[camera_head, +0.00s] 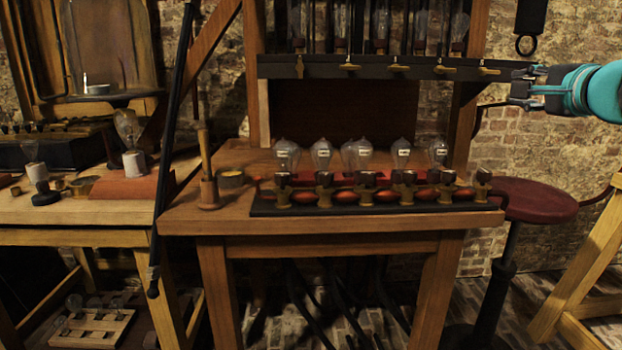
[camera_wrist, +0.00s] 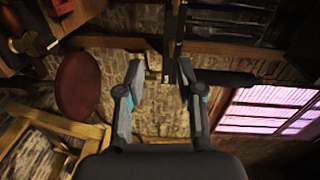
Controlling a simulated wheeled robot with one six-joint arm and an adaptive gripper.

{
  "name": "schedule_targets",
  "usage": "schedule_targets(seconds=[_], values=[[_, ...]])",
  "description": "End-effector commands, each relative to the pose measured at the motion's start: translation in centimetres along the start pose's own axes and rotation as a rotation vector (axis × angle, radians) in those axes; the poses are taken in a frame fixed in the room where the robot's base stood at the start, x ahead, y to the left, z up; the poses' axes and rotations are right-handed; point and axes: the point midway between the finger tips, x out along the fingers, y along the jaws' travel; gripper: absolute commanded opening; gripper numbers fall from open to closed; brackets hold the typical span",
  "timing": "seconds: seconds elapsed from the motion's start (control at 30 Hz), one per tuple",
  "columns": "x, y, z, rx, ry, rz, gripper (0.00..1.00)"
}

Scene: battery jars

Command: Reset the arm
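My gripper (camera_head: 520,88) is at the upper right of the head view, at the end of my teal-and-dark arm. It is in the air, to the right of the black shelf and above the red stool. In the wrist view my gripper (camera_wrist: 161,74) has its two grey fingers spread well apart. I see nothing held between them, only the brick wall and dark fittings beyond.
A wooden table (camera_head: 190,220) carries several glass bulbs (camera_head: 321,153) on a dark base. A black shelf (camera_head: 400,67) with brass taps is above it. The red stool (camera_head: 535,199) stands right of the table. A black fitting with a ring (camera_head: 526,45) hangs near my gripper.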

Motion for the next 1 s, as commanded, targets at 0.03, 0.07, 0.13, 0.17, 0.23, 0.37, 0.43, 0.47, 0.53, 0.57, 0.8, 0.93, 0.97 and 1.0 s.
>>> schedule_targets(seconds=[0.03,0.07,0.13,0.17,0.23,0.37,0.43,0.47,0.53,0.57,0.8,0.93,0.97,1.0], values=[[0.2,0.8,0.5,-0.02,-0.01,0.022,0.36],[0.3,1.4,0.6,-0.033,-0.014,0.038,0.36],[0.5,3.0,0.8,-0.059,-0.023,0.078,0.36],[0.5,3.7,0.9,-0.073,-0.025,0.097,0.36],[0.5,5.5,1.0,-0.106,-0.031,0.144,0.36],[-0.2,9.5,1.6,-0.182,-0.05,0.249,0.36],[-0.7,12.0,2.3,-0.233,-0.073,0.317,0.36],[-1.1,13.3,2.9,-0.261,-0.088,0.35,0.36],[-2.1,16.4,4.4,-0.334,-0.129,0.431,0.36],[-2.7,17.9,5.3,-0.37,-0.153,0.472,0.36],[-9.8,29.6,13.1,-0.729,-0.411,0.761,0.36],[-15.0,35.2,16.9,-0.964,-0.574,0.871,0.36],[-16.2,36.3,17.7,-1.018,-0.608,0.888,0.36],[-17.6,37.5,18.6,-1.085,-0.649,0.902,0.36]])
